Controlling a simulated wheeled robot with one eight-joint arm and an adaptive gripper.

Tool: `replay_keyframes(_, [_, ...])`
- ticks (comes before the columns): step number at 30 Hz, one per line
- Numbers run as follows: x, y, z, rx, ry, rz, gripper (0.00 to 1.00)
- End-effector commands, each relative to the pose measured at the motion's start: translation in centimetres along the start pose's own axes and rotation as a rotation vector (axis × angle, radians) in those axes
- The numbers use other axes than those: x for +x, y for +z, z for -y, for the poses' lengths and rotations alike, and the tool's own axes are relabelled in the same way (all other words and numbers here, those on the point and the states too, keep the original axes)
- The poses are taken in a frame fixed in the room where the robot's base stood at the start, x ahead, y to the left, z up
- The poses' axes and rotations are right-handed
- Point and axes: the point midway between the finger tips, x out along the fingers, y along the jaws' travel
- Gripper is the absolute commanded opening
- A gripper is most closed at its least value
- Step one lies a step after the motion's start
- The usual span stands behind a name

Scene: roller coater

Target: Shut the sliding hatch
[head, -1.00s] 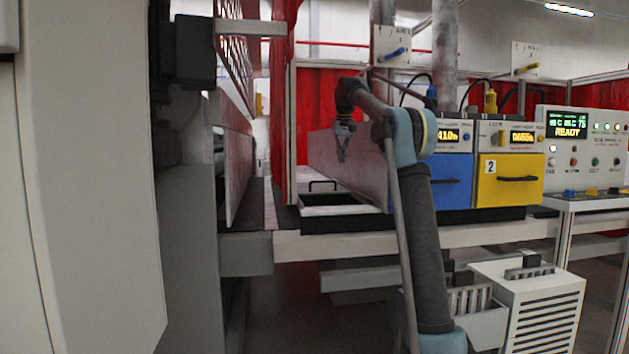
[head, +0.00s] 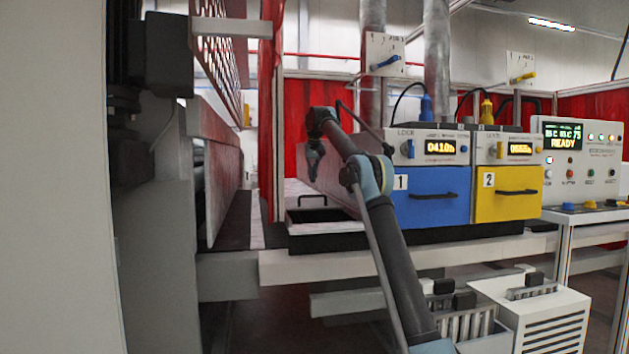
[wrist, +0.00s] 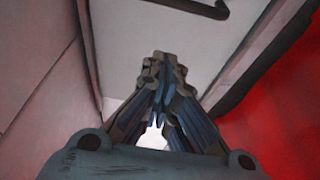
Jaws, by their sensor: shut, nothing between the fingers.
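The hatch looks like a pale flat panel with a black bar handle (head: 307,199), low between the red curtain and the blue unit. A dark rectangular opening (head: 325,215) shows in front of the handle. In the wrist view, a pale panel (wrist: 160,30) lies beyond my fingers, with part of the black handle (wrist: 200,8) at the top edge. My gripper (head: 313,168) is shut and empty, above the handle and apart from it in the head view. It also shows in the wrist view (wrist: 163,62), fingertips together.
A blue unit (head: 430,195) and a yellow unit (head: 507,192) stand right of the opening. A red curtain (head: 270,120) hangs on the left. A long pale wall (head: 335,180) runs beside the hatch. A white slatted box (head: 550,320) stands below right.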

Motion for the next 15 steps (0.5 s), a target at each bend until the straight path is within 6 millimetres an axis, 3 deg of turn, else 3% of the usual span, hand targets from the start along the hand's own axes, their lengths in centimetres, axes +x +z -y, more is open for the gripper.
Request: replay_keyframes(15, [8.2,0.1,0.6,-0.004,-0.002,0.0,0.0])
